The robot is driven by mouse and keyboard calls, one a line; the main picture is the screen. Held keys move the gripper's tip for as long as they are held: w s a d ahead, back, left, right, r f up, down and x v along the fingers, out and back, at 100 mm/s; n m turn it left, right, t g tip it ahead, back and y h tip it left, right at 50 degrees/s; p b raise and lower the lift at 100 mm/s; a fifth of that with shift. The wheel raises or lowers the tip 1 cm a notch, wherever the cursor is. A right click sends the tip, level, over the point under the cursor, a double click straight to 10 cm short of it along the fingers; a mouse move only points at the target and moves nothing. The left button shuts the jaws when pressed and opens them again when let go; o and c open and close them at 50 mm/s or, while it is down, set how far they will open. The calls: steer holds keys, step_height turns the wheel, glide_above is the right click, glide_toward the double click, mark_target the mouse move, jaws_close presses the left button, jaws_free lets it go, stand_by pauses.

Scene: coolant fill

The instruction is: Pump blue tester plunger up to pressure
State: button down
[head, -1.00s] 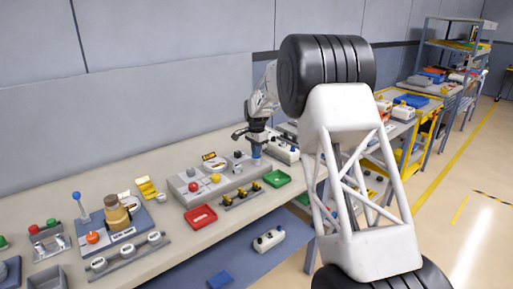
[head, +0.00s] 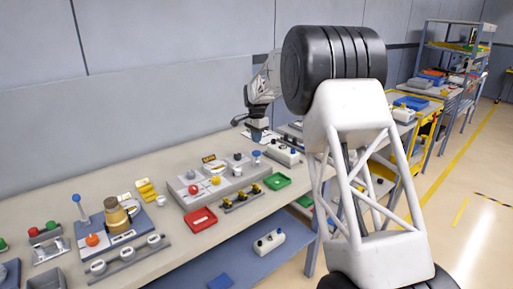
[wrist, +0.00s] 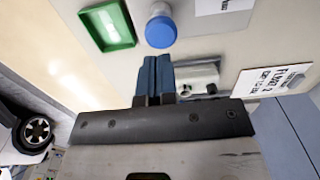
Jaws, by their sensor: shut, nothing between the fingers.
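The blue plunger cap (head: 257,153) stands at the right end of the grey panel (head: 222,180) on the bench. In the wrist view the round blue cap (wrist: 161,32) sits on a pale cylinder, just beyond my fingertips. My gripper (head: 257,141) is shut and empty, its blue fingers pointing down behind and above the cap in the head view. The shut fingers (wrist: 156,59) show in the wrist view with a gap between them and the cap. A gauge or other pressure readout cannot be made out.
A green tray (head: 278,181) and a red tray (head: 201,221) lie in front of the panel. A white box with knobs (head: 284,156) stands right of the plunger. A printed card (wrist: 265,82) lies near my fingers.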

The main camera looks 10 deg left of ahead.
mark_target(257, 152)
step_height(257, 152, up, 7)
stand_by(0.3)
stand_by(1.7)
steer(key=s+d+r+n, duration=0.1)
steer(key=s+d+r, duration=0.4)
steer(key=s, duration=0.6)
steer(key=s+d+r+n+t, duration=0.1)
steer(key=s+d+r+n, duration=0.1)
steer(key=s+d, duration=0.7)
steer(key=s+d+r+n, duration=0.1)
steer(key=s+d+r, duration=0.35)
steer(key=s, duration=0.75)
steer(key=s+d+f+n, duration=0.1)
steer(key=s+d+f, duration=0.2)
steer(key=s, duration=0.9)
steer(key=s+d+f+n+t, duration=0.1)
steer(key=s+d+f+n, duration=0.1)
steer(key=s, duration=1)
steer(key=s+d+f+n, duration=0.1)
steer(key=s+d+f, duration=0.4)
steer(key=s, duration=0.7)
steer(key=shift+f+n+t, duration=0.3)
steer(key=shift+f+n, duration=0.1)
steer(key=shift+f, duration=0.35)
steer(key=shift+d, duration=0.1)
